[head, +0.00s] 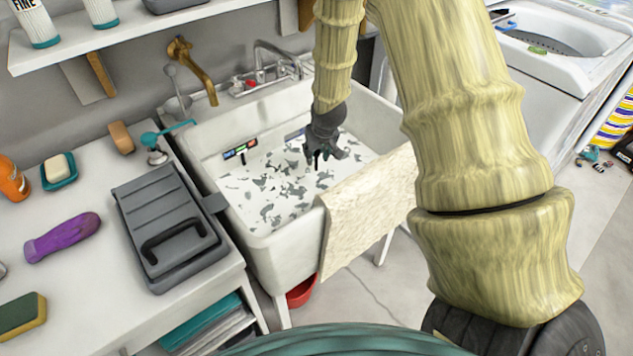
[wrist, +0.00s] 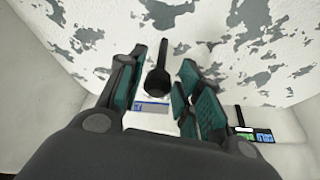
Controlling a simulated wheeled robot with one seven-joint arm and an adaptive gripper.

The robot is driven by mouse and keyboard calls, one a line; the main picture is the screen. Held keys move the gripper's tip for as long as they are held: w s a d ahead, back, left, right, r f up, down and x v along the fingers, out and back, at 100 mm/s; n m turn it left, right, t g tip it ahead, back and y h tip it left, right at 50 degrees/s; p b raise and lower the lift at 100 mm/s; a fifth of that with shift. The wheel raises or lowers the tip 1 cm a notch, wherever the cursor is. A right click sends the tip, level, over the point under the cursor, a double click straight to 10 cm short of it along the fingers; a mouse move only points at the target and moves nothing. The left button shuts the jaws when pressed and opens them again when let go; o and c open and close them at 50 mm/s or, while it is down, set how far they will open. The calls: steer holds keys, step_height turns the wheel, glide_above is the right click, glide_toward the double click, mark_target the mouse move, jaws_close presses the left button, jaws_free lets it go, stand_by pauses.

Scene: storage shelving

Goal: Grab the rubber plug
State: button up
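My gripper (head: 325,153) is down inside the white sink (head: 258,242), over its flaked white and grey floor. In the wrist view, my gripper (wrist: 163,72) has its teal-padded fingers apart. A black piece with a round end and a thin stem, which looks like the rubber plug (wrist: 158,82), shows between the fingers. Gaps show on both sides of it, and neither finger appears to touch it. In the head view the plug cannot be told apart from the dark fingers.
A brass tap (head: 195,68) and a second faucet (head: 272,62) stand at the sink's back. A grey case (head: 170,228) lies on the left counter. A small dark item with coloured patches (head: 240,149) is at the sink's back-left.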

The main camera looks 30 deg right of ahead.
mark_target(316, 170)
steer(key=shift+b+x, duration=0.4)
steer(key=shift+x, duration=2.25)
steer(key=shift+w+r, duration=0.1)
jaws_close()
